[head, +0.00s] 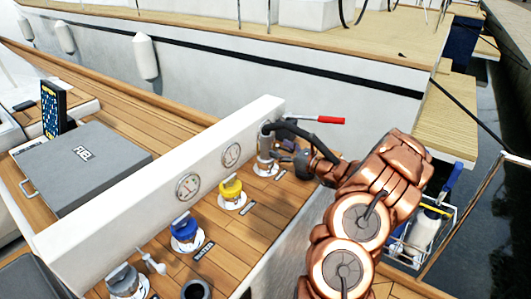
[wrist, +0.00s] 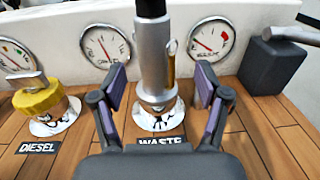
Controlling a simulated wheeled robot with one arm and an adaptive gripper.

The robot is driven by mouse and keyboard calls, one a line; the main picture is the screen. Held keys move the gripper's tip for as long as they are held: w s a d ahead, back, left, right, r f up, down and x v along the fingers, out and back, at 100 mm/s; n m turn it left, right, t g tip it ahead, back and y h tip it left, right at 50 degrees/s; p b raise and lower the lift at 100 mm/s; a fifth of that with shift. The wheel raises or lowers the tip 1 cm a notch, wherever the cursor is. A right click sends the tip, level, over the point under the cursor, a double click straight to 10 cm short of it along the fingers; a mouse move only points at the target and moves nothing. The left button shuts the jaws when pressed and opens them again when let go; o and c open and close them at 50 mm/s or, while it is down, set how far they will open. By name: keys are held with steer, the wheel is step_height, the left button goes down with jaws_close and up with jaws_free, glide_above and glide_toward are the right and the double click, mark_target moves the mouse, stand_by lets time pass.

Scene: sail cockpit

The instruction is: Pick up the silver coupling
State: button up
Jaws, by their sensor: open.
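The silver coupling (wrist: 155,58) stands upright on the round white plate (wrist: 160,121) behind the WASTE label in the wrist view. A black hose (wrist: 151,8) joins its top. In the head view the coupling (head: 265,146) stands at the right end of the row of deck fittings, and the hose bends from it to the right. My gripper (wrist: 161,84) is open, with one purple-padded finger on each side of the coupling and a visible gap on both sides. In the head view my gripper (head: 287,160) is beside the coupling, partly hidden by my arm.
A white wall with gauges (wrist: 107,44) rises close behind. A yellow cap (head: 231,189) and a blue cap (head: 184,230) stand to the left. A dark box (wrist: 276,64) with a lever is at right; a red handle (head: 317,120) shows in the head view.

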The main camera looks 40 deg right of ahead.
mark_target(266, 144)
steer(key=shift+a+p+x, duration=0.2)
steer(key=shift+p+x, duration=0.15)
steer(key=shift+x, duration=1.25)
steer(key=shift+a+p+x, duration=0.2)
steer(key=shift+p+x, duration=0.1)
steer(key=shift+x, duration=1.35)
steer(key=shift+s+f, duration=0.1)
steer(key=shift+f, duration=0.1)
jaws_close()
